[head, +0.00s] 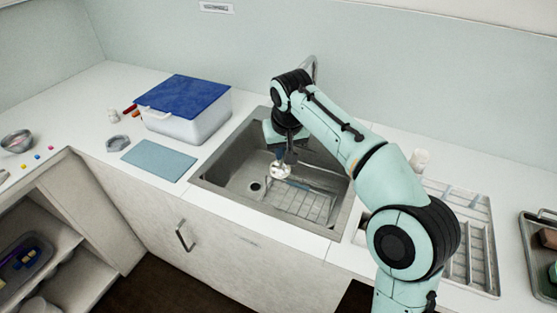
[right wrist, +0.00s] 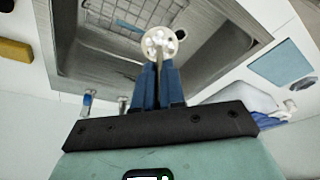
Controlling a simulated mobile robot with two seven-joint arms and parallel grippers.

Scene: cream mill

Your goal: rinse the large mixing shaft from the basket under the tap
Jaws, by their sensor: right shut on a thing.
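My right gripper (head: 281,152) is over the sink (head: 215,178), pointing down. It is shut on the mixing shaft (head: 281,172), whose pale, round, perforated end shows below the fingers. In the right wrist view the blue fingers (right wrist: 156,86) close on the shaft, and its white disc with holes (right wrist: 160,43) stands out past their tips. The disc is over the sink and looks clear of its floor. The tap (head: 314,68) rises behind the sink, mostly hidden by my right arm. No water stream shows. My left gripper is not in view.
A wire basket (head: 307,204) lies in the sink, right of the drain. A white tub with a blue lid (head: 193,94) and a blue-grey mat (head: 160,160) are left of the sink. A drying rack (head: 477,238) and a dark tray (head: 530,252) are at right.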

